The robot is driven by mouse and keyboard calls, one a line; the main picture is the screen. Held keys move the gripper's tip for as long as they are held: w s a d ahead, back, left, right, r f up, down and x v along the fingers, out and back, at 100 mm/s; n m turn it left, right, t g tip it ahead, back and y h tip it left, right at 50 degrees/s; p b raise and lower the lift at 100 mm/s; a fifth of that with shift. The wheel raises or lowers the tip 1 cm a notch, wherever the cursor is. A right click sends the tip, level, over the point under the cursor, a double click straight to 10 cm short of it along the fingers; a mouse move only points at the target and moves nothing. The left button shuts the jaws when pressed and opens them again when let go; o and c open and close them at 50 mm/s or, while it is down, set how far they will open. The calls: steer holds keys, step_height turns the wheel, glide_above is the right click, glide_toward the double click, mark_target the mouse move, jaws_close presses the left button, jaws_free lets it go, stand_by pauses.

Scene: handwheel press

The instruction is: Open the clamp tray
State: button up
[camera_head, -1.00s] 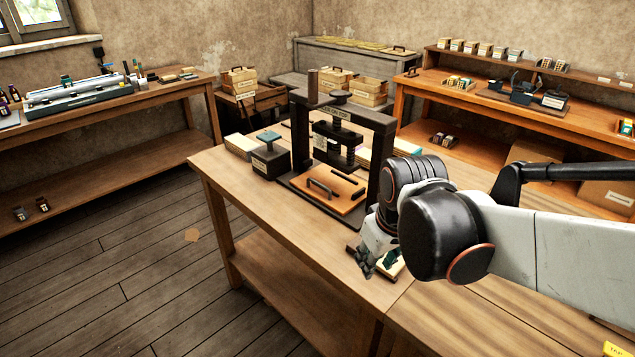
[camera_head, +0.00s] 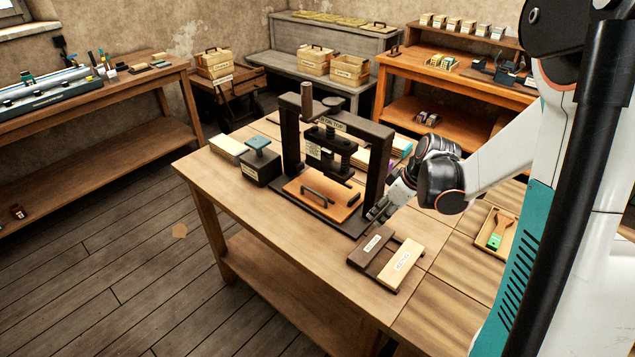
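The black handwheel press (camera_head: 374,175) stands on the wooden table. A low two-part wooden holder (camera_head: 373,263), one side dark and one pale, each with a label too small to read, lies in front of the press. My gripper (camera_head: 377,212) is beside the press's right post, just behind the holder. Its fingers are small and dark, and their gap cannot be made out.
A dark block with a teal-topped knob (camera_head: 262,165) stands left of the press, near a pale stack (camera_head: 228,148). A shallow tray with a green-tipped brush (camera_head: 482,246) lies at the right. The table's front left is clear.

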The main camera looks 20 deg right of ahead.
steer(key=b, duration=0.3)
glide_above(320, 195)
steer(key=s+d, duration=0.1)
steer(key=s, duration=0.1)
steer(key=shift+w+d, duration=0.1)
steer(key=shift+w, duration=0.05)
steer(key=b+x, duration=0.1)
steer(key=x, duration=0.2)
steer(key=shift+w+f+b, duration=0.25)
steer(key=shift+b, duration=0.05)
steer(key=shift+x, duration=0.75)
jaws_close()
